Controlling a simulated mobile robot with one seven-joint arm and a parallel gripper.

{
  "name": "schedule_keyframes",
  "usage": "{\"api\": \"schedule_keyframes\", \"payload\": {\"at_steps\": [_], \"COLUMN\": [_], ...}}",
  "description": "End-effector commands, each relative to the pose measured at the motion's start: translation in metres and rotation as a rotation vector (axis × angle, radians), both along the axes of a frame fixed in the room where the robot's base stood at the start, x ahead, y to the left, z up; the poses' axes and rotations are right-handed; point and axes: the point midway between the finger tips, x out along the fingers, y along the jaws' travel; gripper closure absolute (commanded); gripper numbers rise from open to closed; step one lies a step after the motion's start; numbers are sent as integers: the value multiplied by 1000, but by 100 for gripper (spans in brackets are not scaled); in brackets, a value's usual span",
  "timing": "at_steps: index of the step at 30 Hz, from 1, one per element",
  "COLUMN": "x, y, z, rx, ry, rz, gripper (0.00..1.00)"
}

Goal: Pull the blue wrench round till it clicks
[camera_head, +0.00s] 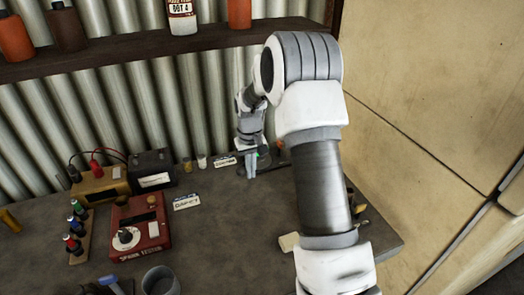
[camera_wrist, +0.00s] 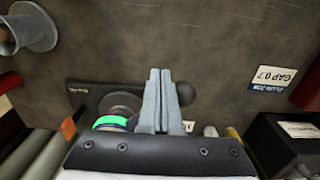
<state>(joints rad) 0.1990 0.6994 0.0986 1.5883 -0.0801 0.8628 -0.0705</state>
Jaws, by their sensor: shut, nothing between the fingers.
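My gripper (camera_head: 251,172) is at the back of the bench, near the corrugated wall. In the wrist view its two grey fingers (camera_wrist: 160,74) are shut together with nothing between them. They point down over a dark plate (camera_wrist: 82,92) that carries a round grey metal piece (camera_wrist: 121,102). A bright green ring (camera_wrist: 110,122) and a dark round knob (camera_wrist: 186,93) lie on either side of the fingers. I cannot tell whether the fingers touch any of these. I cannot make out a blue wrench for certain. A blue-ended tool (camera_head: 107,281) shows at the bottom edge of the head view.
A red spark tester (camera_head: 148,238), a brass-coloured box (camera_head: 98,185) and a black box (camera_head: 150,165) stand on the left. A grey cup (camera_head: 160,281) stands at the front. A shelf (camera_head: 150,45) crosses above the bench. The bench middle (camera_head: 235,230) is clear.

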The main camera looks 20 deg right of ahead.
Motion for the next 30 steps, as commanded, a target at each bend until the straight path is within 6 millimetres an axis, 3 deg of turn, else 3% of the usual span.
{"api": "schedule_keyframes", "payload": {"at_steps": [13, 30], "x": [-8, -8], "y": [-12, -12], "z": [6, 63], "rx": [-3, -4], "ry": [-5, -6], "rz": [-3, -2], "gripper": [100, 100]}}
